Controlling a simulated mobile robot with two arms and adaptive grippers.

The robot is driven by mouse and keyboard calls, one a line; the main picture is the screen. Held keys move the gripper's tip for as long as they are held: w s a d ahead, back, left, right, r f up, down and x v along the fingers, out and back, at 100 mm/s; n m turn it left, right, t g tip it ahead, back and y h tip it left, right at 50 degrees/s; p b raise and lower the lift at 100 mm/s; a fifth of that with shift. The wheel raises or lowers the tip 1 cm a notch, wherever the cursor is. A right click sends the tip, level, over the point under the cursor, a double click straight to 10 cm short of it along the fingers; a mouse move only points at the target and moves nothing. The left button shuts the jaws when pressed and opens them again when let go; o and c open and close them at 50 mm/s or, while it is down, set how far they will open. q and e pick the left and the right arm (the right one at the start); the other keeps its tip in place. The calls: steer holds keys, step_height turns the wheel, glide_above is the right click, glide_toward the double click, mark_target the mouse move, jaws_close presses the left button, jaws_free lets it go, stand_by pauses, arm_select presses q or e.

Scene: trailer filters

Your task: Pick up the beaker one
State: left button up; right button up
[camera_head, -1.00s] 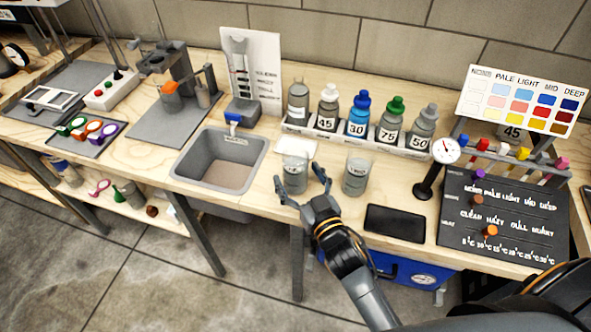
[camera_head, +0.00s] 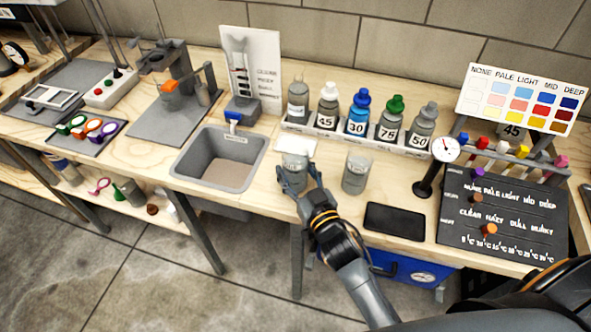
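Two clear grey-tinted beakers stand on the wooden bench in front of the bottle rack. The left beaker (camera_head: 294,165) is just right of the sink. The right beaker (camera_head: 356,174) stands apart from it, upright, with nothing touching it. Their labels are too small to read surely. My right gripper (camera_head: 298,183) reaches in from the front, with one finger on each side of the left beaker. The fingers appear closed against its sides and hide part of its lower half. The beaker looks upright and at bench level. My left gripper is out of view.
A rack (camera_head: 350,137) of several labelled bottles stands behind the beakers. The grey sink (camera_head: 258,160) is to the left. A black tablet (camera_head: 396,221), a dial on a stand (camera_head: 446,149) and a dark marked board (camera_head: 500,215) are to the right.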

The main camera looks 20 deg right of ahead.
mark_target(299, 163)
steer(key=shift+r, duration=0.2)
steer(key=shift+r, duration=1.45)
steer(key=s+r, duration=0.4)
steer(key=r, duration=0.1)
steer(key=shift+s+a+r+p, duration=0.2)
steer(key=shift+s+a+p, duration=0.15)
steer(key=shift+p, duration=0.05)
steer(key=s+a+r, duration=0.1)
steer(key=s+r, duration=0.3)
steer(key=s, duration=0.5)
steer(key=shift+a+r, duration=0.15)
steer(key=shift+a, duration=0.05)
